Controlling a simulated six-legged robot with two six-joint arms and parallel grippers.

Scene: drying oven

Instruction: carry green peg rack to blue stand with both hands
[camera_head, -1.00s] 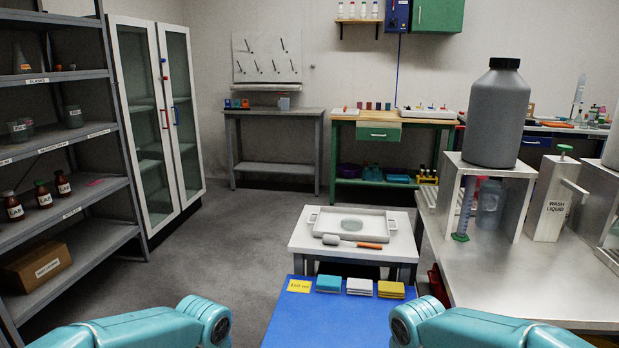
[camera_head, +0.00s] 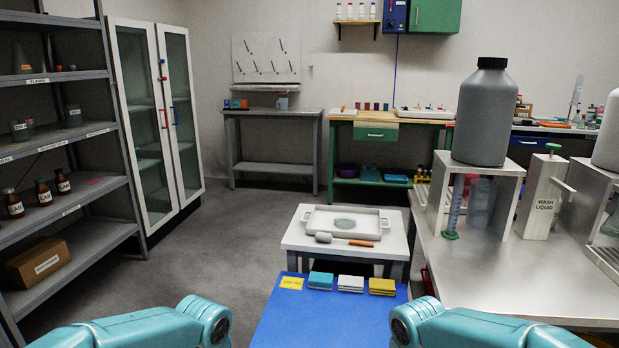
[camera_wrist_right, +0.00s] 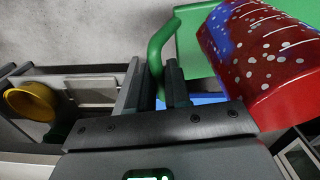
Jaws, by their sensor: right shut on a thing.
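The green peg rack (camera_wrist_right: 190,50) shows only in the right wrist view, at the top, with a round green handle (camera_wrist_right: 157,50). A red and blue piece with white spots (camera_wrist_right: 260,55) is beside the green panel. My right gripper (camera_wrist_right: 155,88) is shut on the green handle. In the head view, a blue-topped stand (camera_head: 318,328) is at the bottom middle, between my two arms. My left gripper is out of view, and the rack is not visible in the head view.
Teal (camera_head: 320,280), white (camera_head: 350,284) and yellow (camera_head: 382,287) blocks line the stand's far edge beside a yellow note (camera_head: 291,283). A white table with a tray (camera_head: 320,222) stands behind. A metal bench (camera_head: 520,280) is at right, shelving (camera_head: 75,265) at left. Open floor (camera_head: 215,250) lies between.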

